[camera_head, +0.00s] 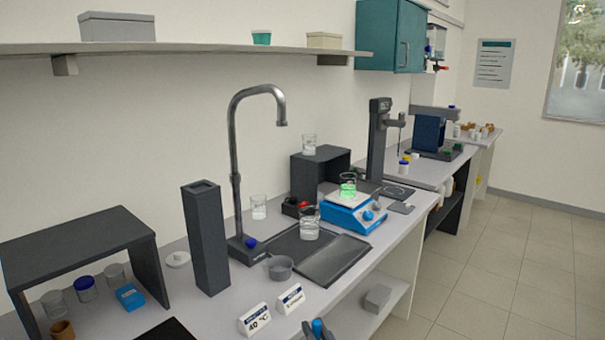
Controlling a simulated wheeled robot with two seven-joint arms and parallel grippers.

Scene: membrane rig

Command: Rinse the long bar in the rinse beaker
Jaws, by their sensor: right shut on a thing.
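My right gripper (318,330) shows at the bottom edge, in front of the bench, only its tip in frame. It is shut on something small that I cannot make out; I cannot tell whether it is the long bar. No long bar shows clearly elsewhere. A glass beaker (309,229) with clear liquid stands at the sink tray (333,260). Another clear beaker (258,207) stands behind it, and one (309,146) is on a dark box. I cannot tell which is the rinse beaker. A beaker with glowing green liquid (348,187) sits on a blue hotplate (355,217). My left gripper is out of view.
A tall faucet (237,180) and a dark square column (205,240) rise from the bench. Two label stands (254,319) are at the front edge. A grey bowl (280,267) is beside the tray. A dark shelf (80,245) with jars stands left. A wall shelf runs above.

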